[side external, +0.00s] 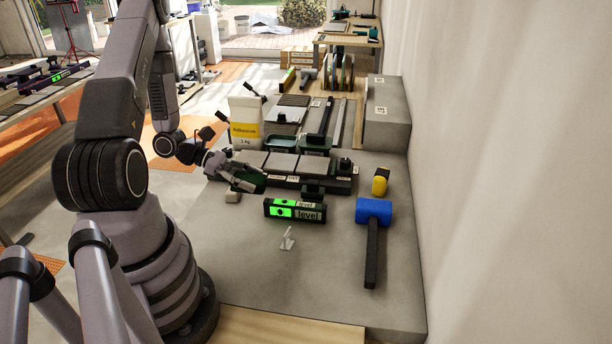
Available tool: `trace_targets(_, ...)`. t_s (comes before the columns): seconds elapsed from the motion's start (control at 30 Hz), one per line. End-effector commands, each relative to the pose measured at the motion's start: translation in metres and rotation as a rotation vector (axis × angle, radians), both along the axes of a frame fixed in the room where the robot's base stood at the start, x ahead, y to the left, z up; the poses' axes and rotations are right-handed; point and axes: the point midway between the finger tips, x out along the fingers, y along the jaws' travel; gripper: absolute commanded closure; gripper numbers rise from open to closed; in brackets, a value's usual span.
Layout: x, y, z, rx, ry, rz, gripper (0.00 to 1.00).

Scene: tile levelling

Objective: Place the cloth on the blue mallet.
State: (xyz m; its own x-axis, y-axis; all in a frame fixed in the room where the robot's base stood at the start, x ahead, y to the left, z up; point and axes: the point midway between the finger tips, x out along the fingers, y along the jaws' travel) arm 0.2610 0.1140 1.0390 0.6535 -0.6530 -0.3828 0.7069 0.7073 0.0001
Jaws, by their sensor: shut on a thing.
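The blue mallet (374,212) lies on the grey slab at the right, its blue head away from the camera and its black handle toward it. My gripper (250,181) is left of the middle, low beside the front row of tiles, well left of the mallet. It is shut on a small dark green thing (248,183), which seems to be the cloth; its shape is partly hidden by the fingers. Whether it touches the slab cannot be told.
A level with green lights (295,210) stands between my gripper and the mallet, with a small white piece (287,239) before it. A yellow-black item (380,181) is behind the mallet head. A pale block (232,197) lies beneath my gripper.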

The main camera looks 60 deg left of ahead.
Motion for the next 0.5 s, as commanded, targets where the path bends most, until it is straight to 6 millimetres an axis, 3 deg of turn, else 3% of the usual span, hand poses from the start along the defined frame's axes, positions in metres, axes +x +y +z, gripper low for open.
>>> trace_targets(0.17, 0.049, -0.027, -0.007, 0.001, -0.001, -0.018, 0.88)
trace_targets(0.27, 0.086, -0.052, -0.01, 0.001, -0.003, -0.02, 0.88)
trace_targets(0.5, 0.158, -0.134, -0.011, 0.0, -0.004, -0.014, 0.88)
